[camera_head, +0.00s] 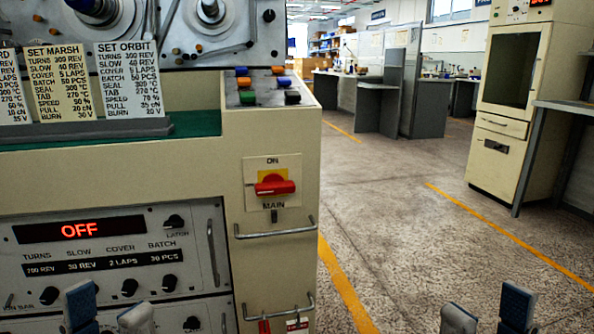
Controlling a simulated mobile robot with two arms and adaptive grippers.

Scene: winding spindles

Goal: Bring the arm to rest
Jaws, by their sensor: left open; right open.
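My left gripper (108,312) shows at the bottom left edge, in front of the lower control panel. Its two fingertips, blue and grey, stand apart with nothing between them. My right gripper (486,312) shows at the bottom right, over the open floor. Its fingertips are also apart and empty. Only the tips of both grippers are in view; the arms behind them are out of frame. Neither gripper visibly holds anything. Whether the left fingertips touch the panel cannot be told.
A winding machine (200,190) fills the left side, with a lit OFF display (82,231), a red main switch (275,186) and metal handles (275,232). Setting cards (128,80) stand on its ledge. Open floor (420,245) lies right, with a beige cabinet (505,160) beyond.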

